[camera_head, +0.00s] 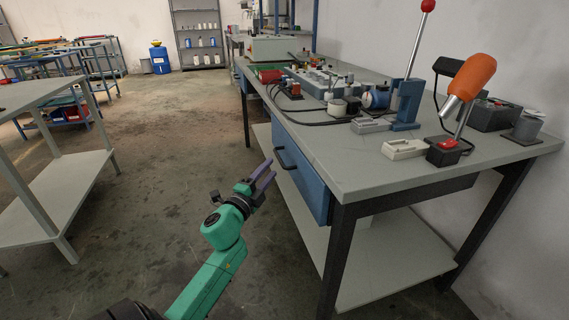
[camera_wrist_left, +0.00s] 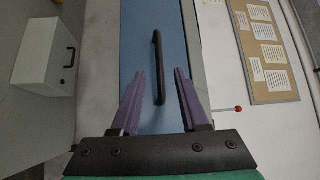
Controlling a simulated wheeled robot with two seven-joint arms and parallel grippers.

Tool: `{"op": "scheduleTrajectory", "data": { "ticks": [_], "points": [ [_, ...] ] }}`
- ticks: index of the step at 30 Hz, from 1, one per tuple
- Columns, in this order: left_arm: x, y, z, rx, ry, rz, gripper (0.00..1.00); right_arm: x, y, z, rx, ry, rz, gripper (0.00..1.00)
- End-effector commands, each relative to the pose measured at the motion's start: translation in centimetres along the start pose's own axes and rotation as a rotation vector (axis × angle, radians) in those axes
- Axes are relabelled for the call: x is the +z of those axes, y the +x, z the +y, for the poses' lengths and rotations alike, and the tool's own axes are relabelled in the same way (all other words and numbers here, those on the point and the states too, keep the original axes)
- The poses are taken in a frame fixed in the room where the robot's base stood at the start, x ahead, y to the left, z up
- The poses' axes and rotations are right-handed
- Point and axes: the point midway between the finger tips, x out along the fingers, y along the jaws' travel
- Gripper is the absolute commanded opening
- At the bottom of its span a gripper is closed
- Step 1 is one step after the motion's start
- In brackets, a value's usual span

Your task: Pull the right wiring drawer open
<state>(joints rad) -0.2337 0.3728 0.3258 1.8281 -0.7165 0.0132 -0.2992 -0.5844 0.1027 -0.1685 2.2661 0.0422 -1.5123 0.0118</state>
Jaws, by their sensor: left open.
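The wiring drawer (camera_head: 301,178) has a blue front and sits under the near part of the workbench top. Its black bar handle (camera_head: 284,158) shows on the front. The drawer front looks flush with the bench. My left gripper (camera_head: 265,173), with purple fingers on a green arm, is in front of the drawer, a little to the left of the handle. In the left wrist view the open fingers (camera_wrist_left: 160,90) point at the blue front (camera_wrist_left: 137,50). The handle (camera_wrist_left: 158,68) lies between and beyond the fingertips, and nothing is held. My right gripper is not in view.
The grey workbench (camera_head: 340,165) carries a lever with a red knob (camera_head: 428,6), an orange-handled device (camera_head: 480,75) and cables. A grey table (camera_head: 60,185) with a lower shelf stands at the left. The floor between (camera_head: 150,150) is clear.

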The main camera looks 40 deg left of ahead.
Motion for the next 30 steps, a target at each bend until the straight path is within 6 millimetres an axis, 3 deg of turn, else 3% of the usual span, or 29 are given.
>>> {"op": "scheduleTrajectory", "data": {
  "ticks": [3,7,17,18,21,30],
  "points": [
    [0.1,3.2,0.0,-0.003,0.001,-0.001,0.45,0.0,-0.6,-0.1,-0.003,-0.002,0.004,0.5],
    [0.1,5.6,0.1,-0.001,-0.002,-0.001,0.45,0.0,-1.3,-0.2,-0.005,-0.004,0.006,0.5],
    [0.1,6.7,0.1,0.002,-0.002,-0.002,0.45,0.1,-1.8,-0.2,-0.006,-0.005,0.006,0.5],
    [0.1,6.7,0.1,0.002,-0.002,-0.002,0.41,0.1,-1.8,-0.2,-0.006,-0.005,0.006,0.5],
    [0.1,6.7,0.1,0.002,-0.002,-0.002,0.03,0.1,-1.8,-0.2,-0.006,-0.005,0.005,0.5],
    [0.1,6.7,0.1,0.002,-0.003,-0.001,0.0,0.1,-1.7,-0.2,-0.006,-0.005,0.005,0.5]
  ]
}}
